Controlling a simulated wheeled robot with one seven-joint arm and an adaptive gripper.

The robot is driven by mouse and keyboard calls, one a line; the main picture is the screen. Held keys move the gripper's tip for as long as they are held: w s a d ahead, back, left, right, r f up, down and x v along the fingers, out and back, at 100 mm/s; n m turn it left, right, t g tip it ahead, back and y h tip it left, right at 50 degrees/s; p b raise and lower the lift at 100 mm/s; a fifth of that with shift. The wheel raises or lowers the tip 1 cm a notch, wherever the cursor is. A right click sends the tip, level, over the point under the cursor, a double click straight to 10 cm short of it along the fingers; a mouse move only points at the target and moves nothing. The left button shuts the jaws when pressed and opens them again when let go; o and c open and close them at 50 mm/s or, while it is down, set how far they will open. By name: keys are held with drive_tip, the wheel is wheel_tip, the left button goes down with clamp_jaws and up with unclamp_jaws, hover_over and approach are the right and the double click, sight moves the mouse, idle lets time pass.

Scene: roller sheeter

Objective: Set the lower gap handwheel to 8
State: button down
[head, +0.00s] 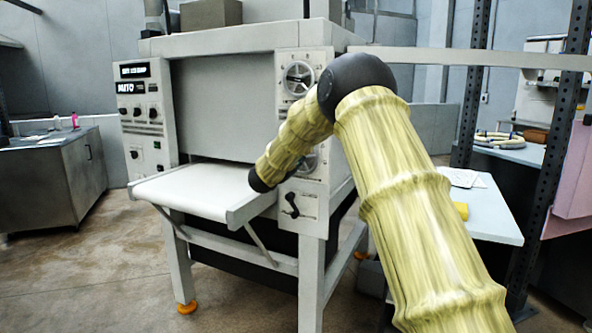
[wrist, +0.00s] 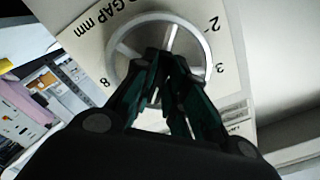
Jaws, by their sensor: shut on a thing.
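The lower gap handwheel (head: 309,163) is on the right front panel of the sheeter, mostly hidden behind my arm in the head view. In the wrist view the silver spoked handwheel (wrist: 127,34) sits on a white dial plate (wrist: 88,42) marked "GAP mm". The figures 8, 2 and 3 show around it; others are hidden. My gripper (wrist: 165,60) has its dark green fingers close together at the wheel's middle, shut on it. They cover the hub and lower rim. I cannot make out a pointer or the present setting.
The upper handwheel (head: 298,78) is above on the same panel. A black lever (head: 291,204) is below. The white feed table (head: 200,186) juts out at the left. A dark perforated post (head: 475,90) and a side table (head: 490,215) stand at the right.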

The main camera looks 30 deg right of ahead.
drive_tip(key=shift+m+b, duration=5.4)
drive_tip(key=shift+w+r, duration=0.1)
drive_tip(key=c, duration=1.4)
unclamp_jaws()
drive_tip(key=shift+c, duration=0.2)
drive_tip(key=shift+a+r, duration=0.1)
drive_tip(key=v, duration=1.1)
drive_tip(key=shift+s+a, duration=0.2)
drive_tip(key=shift+a, duration=0.15)
